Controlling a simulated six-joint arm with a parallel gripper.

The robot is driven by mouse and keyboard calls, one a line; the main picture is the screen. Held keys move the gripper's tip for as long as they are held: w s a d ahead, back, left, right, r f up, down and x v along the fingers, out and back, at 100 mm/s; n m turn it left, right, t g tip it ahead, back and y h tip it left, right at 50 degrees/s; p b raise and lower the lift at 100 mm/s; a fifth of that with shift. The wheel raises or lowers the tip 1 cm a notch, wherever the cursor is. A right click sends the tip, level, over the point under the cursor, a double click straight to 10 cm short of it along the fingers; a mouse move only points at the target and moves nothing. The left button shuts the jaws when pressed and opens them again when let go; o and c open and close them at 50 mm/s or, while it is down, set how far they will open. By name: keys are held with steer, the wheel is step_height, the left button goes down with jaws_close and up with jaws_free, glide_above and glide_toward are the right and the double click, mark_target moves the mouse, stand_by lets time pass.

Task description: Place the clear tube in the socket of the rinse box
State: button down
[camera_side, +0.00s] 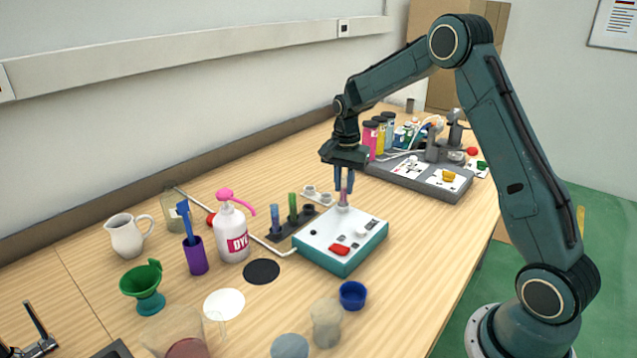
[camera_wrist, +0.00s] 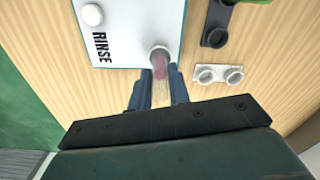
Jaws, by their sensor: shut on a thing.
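The clear tube (camera_side: 344,187) is upright with pinkish contents and also shows in the wrist view (camera_wrist: 160,88). My gripper (camera_side: 344,186) is shut on it, with one blue finger on each side, also seen in the wrist view (camera_wrist: 160,86). The rinse box (camera_side: 322,239) has a white top and teal sides; its RINSE lettering shows in the wrist view (camera_wrist: 122,30). The tube's lower end is at the round socket (camera_side: 343,208) near the box's back corner. The socket also shows in the wrist view (camera_wrist: 160,50). I cannot tell how deep the tube sits.
Left of the box is a dark rack (camera_side: 283,243) with blue and green tubes. A small white two-hole holder (camera_side: 319,197) stands behind the box. A dye pump bottle (camera_side: 231,236) and a blue cup (camera_side: 352,294) stand nearby. A grey station (camera_side: 420,184) with bottles is behind.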

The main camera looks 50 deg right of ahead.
steer(key=shift+f, duration=0.45)
steer(key=shift+f, duration=0.1)
steer(key=c, duration=1.3)
jaws_free()
step_height(320, 180, up, 12)
